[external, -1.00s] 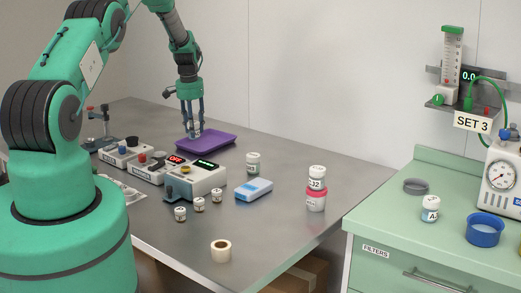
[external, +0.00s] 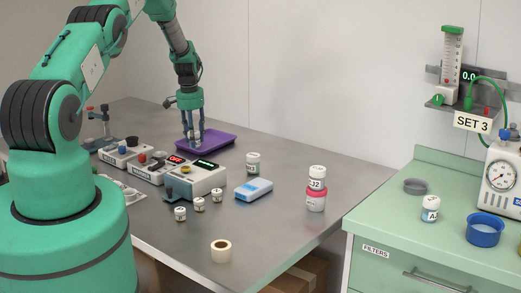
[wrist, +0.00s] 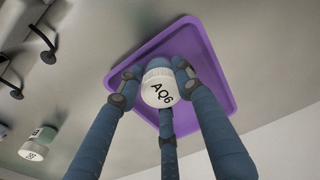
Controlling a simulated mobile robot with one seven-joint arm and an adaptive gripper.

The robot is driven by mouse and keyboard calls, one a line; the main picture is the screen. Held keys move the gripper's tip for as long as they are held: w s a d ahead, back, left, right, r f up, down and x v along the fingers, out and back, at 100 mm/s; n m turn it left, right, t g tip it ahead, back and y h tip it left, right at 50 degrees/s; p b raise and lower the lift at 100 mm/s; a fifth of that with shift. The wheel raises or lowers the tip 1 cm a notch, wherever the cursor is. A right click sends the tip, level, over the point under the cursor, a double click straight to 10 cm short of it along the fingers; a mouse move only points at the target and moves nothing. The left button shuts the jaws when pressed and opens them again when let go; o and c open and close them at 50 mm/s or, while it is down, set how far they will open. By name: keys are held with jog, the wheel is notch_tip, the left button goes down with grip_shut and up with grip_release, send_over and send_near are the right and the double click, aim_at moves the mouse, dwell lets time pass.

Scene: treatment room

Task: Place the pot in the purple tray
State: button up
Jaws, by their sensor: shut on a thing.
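The purple tray (external: 222,141) lies flat at the far part of the grey table; it also fills the middle of the wrist view (wrist: 206,47). My gripper (external: 193,141) points down over the tray. Its blue fingers are shut around a pot (wrist: 160,88) with a white lid marked AQ6. In the wrist view the pot shows against the tray's surface, inside its rim. Whether the pot's base touches the tray is hidden by the fingers.
Grey device boxes (external: 195,181) stand in front of the tray. A green-banded jar (external: 253,162), a blue-and-white box (external: 254,189) and stacked jars (external: 316,187) stand to the right. Small jars and a tape roll (external: 221,250) are nearer. The table's right side has free room.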

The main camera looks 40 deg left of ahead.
jog(key=shift+f, duration=0.15)
jog(key=o, duration=0.9)
jog(key=shift+c, duration=0.2)
notch_tip(320, 180, up, 12)
jog(key=s, duration=0.1)
jog(key=shift+d, duration=0.1)
dwell(0.7)
